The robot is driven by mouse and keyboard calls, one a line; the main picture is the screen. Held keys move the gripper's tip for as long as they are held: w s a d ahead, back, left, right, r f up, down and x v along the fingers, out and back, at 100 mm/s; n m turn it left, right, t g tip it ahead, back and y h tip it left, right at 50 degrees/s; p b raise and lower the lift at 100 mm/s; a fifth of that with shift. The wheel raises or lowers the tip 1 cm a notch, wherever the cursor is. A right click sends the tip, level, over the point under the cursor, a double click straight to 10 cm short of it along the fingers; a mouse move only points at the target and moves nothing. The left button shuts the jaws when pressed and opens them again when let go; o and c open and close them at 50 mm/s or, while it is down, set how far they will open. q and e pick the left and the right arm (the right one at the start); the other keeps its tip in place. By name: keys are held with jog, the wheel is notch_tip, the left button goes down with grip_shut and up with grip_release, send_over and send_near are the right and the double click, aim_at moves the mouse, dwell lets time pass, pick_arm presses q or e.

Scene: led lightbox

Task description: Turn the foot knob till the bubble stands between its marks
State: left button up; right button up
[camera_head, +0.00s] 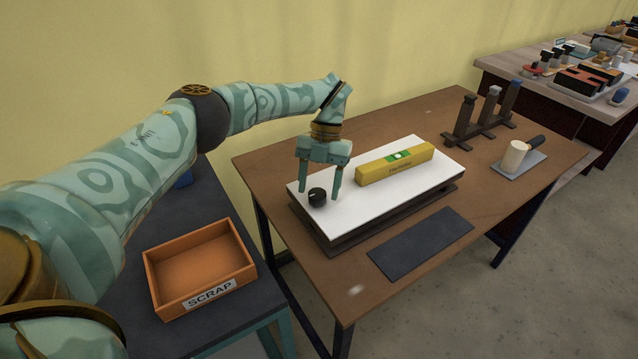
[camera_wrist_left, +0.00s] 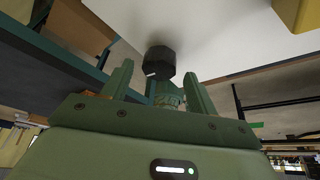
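The black foot knob (camera_head: 317,196) stands at the left end of the white-topped lightbox plate (camera_head: 330,222). A yellow spirit level (camera_head: 372,174) lies on the plate, with a green bubble window (camera_head: 399,156); the bubble's place between its marks is too small to tell. My left gripper (camera_head: 334,196) is open, fingers pointing down, close to the knob in the head view. In the left wrist view the knob (camera_wrist_left: 160,62) shows beyond the two spread fingers (camera_wrist_left: 160,85), with nothing between the tips. My right gripper is not in view.
An orange scrap bin (camera_head: 200,268) stands on a dark side table at left. A dark mat (camera_head: 420,243) lies in front of the plate.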

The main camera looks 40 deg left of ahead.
pick_arm(q)
jog(key=shift+f, duration=0.1)
jog(key=b+v, duration=0.3)
jog(key=v, duration=0.9)
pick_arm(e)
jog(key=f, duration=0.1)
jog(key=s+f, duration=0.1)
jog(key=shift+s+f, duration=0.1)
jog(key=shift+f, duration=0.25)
